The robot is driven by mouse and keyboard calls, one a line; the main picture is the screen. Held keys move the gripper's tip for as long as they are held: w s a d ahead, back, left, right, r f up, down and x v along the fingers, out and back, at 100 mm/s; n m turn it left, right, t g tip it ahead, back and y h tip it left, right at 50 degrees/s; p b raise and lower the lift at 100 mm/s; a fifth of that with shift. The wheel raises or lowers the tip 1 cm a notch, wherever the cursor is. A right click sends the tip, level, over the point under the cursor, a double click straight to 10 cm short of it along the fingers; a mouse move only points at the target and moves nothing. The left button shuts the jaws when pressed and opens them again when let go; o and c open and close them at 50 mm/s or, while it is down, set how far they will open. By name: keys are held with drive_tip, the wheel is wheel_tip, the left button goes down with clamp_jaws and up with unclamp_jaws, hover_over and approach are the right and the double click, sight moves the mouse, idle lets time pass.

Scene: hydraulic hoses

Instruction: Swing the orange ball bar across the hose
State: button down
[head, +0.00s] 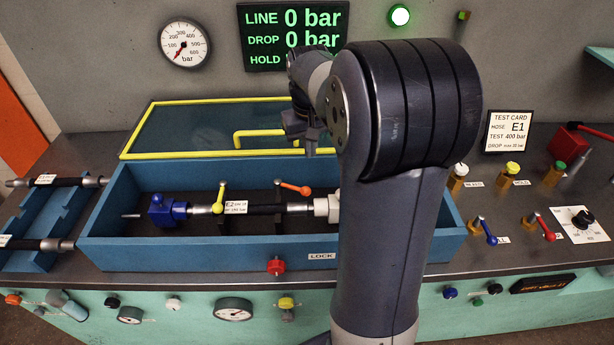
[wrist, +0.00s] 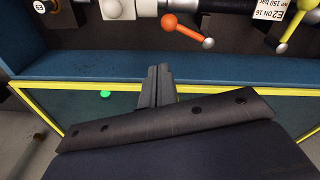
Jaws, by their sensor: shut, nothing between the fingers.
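The orange ball bar (head: 294,188) is a short bar with rounded ends above the right part of the black hose (head: 265,209) in the blue trough. It lies slanted, more along the hose than across it. My gripper (head: 307,147) is above the back of the trough, shut and empty. Its fingers (wrist: 158,70) are apart from the orange bar.
The yellow-framed cover (head: 140,128) stands open behind the blue trough (head: 110,225). A blue fitting (head: 165,210) and a white fitting (head: 322,208) sit at the hose line's ends. My arm hides the trough's right part. A red LOCK knob (head: 276,266) is in front.

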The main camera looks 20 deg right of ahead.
wheel_tip(320, 180, down, 9)
drive_tip(key=m+t+h+p, duration=0.1)
drive_tip(key=m+t+p, duration=0.1)
drive_tip(key=m, duration=0.3)
drive_tip(key=shift+a+f+m, duration=0.15)
drive_tip(key=shift+a+m, duration=0.25)
drive_tip(key=shift+a, duration=0.05)
idle(0.3)
